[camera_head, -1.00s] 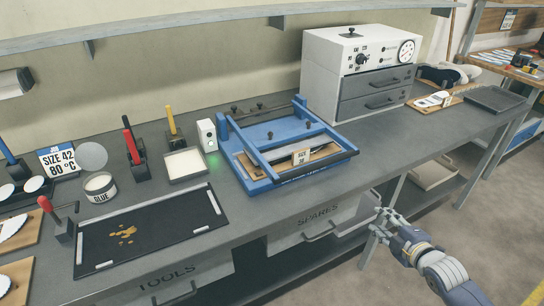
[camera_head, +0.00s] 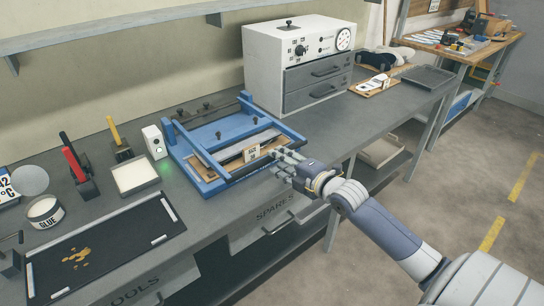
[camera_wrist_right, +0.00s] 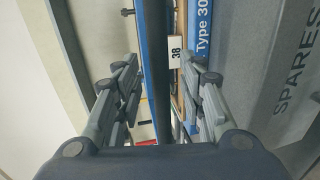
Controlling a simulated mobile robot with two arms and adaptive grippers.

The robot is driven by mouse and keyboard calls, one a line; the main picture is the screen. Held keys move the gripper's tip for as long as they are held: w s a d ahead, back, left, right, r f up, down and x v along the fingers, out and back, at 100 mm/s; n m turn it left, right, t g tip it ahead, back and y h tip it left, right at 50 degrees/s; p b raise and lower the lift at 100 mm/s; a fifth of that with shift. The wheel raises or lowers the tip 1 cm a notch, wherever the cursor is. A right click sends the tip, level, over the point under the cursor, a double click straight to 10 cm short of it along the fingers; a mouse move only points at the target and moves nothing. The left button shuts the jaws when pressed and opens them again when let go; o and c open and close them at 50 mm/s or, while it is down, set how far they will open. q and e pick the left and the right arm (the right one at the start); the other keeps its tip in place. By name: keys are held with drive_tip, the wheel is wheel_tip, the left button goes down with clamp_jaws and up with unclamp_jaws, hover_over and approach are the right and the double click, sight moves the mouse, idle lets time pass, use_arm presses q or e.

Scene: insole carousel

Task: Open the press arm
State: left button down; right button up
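The blue press (camera_head: 213,187) stands on the grey bench. Its press arm (camera_head: 198,150) lies lowered over the base, with a dark bar (camera_head: 240,173) along its front. The dark bar also runs up the middle of the right wrist view (camera_wrist_right: 154,60). My right gripper (camera_head: 283,164) is at the right front end of the press, by that bar. In the right wrist view its fingers (camera_wrist_right: 163,95) are spread apart, with the bar between them; I see no firm contact. My left gripper is not in view.
A white cabinet (camera_head: 262,68) with grey drawers stands behind and right of the press. A small white box (camera_head: 153,141) with a green light and a shallow tray (camera_head: 118,189) stand left. A dark mat (camera_head: 115,235) lies front left. The floor at right is clear.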

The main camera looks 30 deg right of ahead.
drive_tip(key=shift+x, duration=2)
clamp_jaws()
